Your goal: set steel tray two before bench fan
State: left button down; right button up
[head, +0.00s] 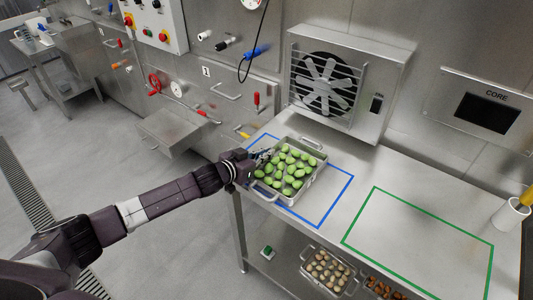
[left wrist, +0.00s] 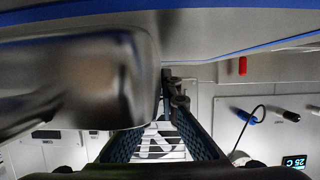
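A steel tray (head: 291,203) full of green filled pasta (head: 287,169) sits on the bench inside the blue outline (head: 343,194), in front of the bench fan (head: 323,84). My left gripper (head: 263,155) is at the tray's left rim. In the left wrist view, my left gripper (left wrist: 168,118) has its two dark fingers apart, with the fan (left wrist: 160,145) showing between them. A blurred grey metal surface fills the left of that view. Contact with the tray is unclear. My right gripper is not in view.
A green outline (head: 418,243) on the right of the bench is empty. A second tray (head: 326,273) with pale pieces stands on the shelf below, next to brown pieces (head: 383,288). A white container (head: 509,218) stands at the far right. A CORE screen (head: 487,113) is on the wall.

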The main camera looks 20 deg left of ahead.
pick_arm(q)
jog(key=shift+r, duration=0.15)
jog(key=c, duration=2.2)
grip_release()
jog(key=shift+f, duration=0.2)
jog(key=shift+o, duration=0.2)
jog(key=shift+r, duration=0.15)
jog(key=shift+s+a, duration=0.2)
jog(key=shift+s, duration=0.4)
jog(key=b+v, duration=0.1)
jog(key=v, duration=0.9)
jog(key=shift+s+a+r, duration=0.1)
jog(key=shift+s+r, duration=0.2)
jog(key=shift+s, duration=0.05)
